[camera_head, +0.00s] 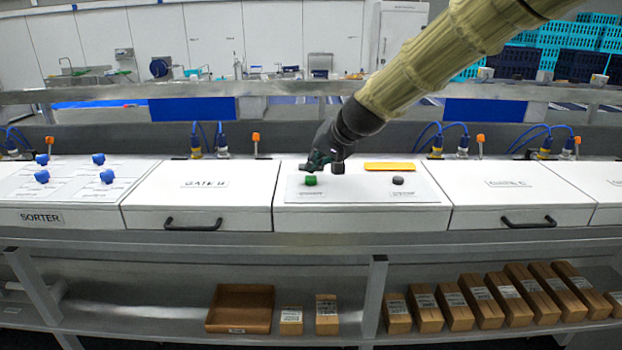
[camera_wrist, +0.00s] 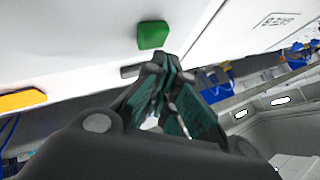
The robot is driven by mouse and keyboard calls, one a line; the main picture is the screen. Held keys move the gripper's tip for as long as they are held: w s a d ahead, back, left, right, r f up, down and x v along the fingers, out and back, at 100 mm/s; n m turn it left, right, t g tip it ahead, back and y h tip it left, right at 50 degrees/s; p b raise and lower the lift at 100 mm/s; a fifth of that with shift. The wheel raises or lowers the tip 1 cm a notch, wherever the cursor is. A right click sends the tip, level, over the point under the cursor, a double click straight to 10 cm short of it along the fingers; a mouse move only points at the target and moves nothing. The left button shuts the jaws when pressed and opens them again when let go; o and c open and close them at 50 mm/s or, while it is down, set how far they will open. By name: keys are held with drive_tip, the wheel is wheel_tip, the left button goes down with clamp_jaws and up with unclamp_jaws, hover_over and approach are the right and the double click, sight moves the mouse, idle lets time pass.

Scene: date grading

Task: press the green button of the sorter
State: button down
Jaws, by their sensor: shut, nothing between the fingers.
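The green button (camera_head: 310,181) stands on the white sorter panel, left of its middle. It also shows in the wrist view (camera_wrist: 152,35), just beyond my fingertips. My gripper (camera_head: 314,166) is shut and empty, reaching down from the upper right. In the head view its tips are just behind and above the button. In the wrist view the closed fingertips (camera_wrist: 174,63) lie below the button with a small gap showing. I cannot tell their exact height over the panel.
A small dark block (camera_head: 338,168) is close beside my gripper. Blue knobs (camera_head: 42,177) stand far left. Lidded boxes with handles flank the panel; cartons (camera_head: 395,315) fill the shelf below.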

drive_tip(key=shift+f, duration=0.35)
